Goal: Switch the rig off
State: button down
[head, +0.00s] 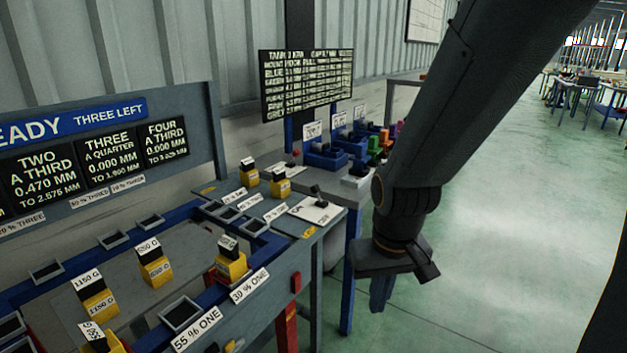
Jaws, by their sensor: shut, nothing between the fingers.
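The rig is a blue-framed bench (185,285) at the left with a grey bed. A white plate with a small black lever (318,196) sits on its far right corner; this looks like a switch, but I cannot read its marking or tell its position. My gripper (381,296) hangs over the floor to the right of the rig, pointing down, shut and empty. It is apart from the lever and lower in the picture. A blue sign (75,124) behind the rig reads "READY THREE LEFT".
Several yellow labelled weights (154,264) stand on the rig, beside empty square sockets (181,315). Black readout panels (111,158) hang behind. A dark text board (306,84) stands above blue bins (325,155) and coloured blocks (377,145). The green floor (490,220) at the right is clear.

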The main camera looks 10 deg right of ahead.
aim_at(315, 189)
jog(key=z, duration=0.3)
jog(key=i, duration=1.25)
jog(key=u, duration=0.15)
